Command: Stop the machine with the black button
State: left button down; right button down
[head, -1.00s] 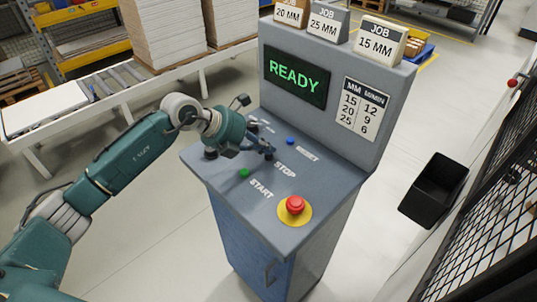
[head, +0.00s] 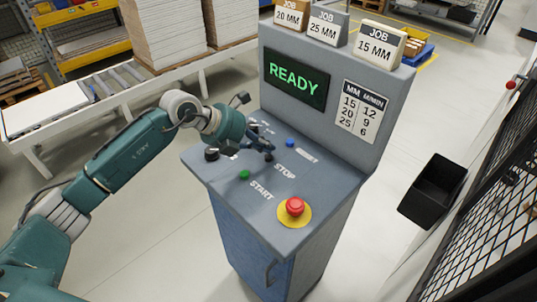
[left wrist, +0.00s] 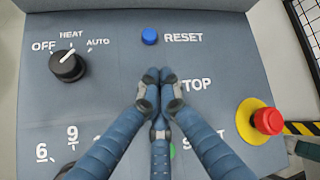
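The console (head: 215,180) has a sloping panel with printed labels. My left gripper (head: 267,150) is over it, beside the STOP label (head: 285,171). In the left wrist view its blue fingers (left wrist: 160,76) are together at the tips, with nothing seen between them. They cover the spot left of the STOP label (left wrist: 197,85), so the black button is hidden there. I cannot tell whether the fingertips touch it. The blue RESET button (left wrist: 149,36) is beyond the tips. The green START button (head: 244,175) is nearer the front. My right gripper is out of view.
A red emergency button (head: 295,206) on a yellow disc sits at the front right corner. The screen (head: 295,76) reads READY in green. A black bin (head: 433,190) is right of the console, near a mesh fence (head: 490,200).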

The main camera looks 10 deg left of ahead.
aim_at(265, 156)
pick_arm(q)
jog(key=shift+r+p, duration=1.6)
jog(key=shift+r, duration=0.95)
jog(key=shift+f, duration=0.1)
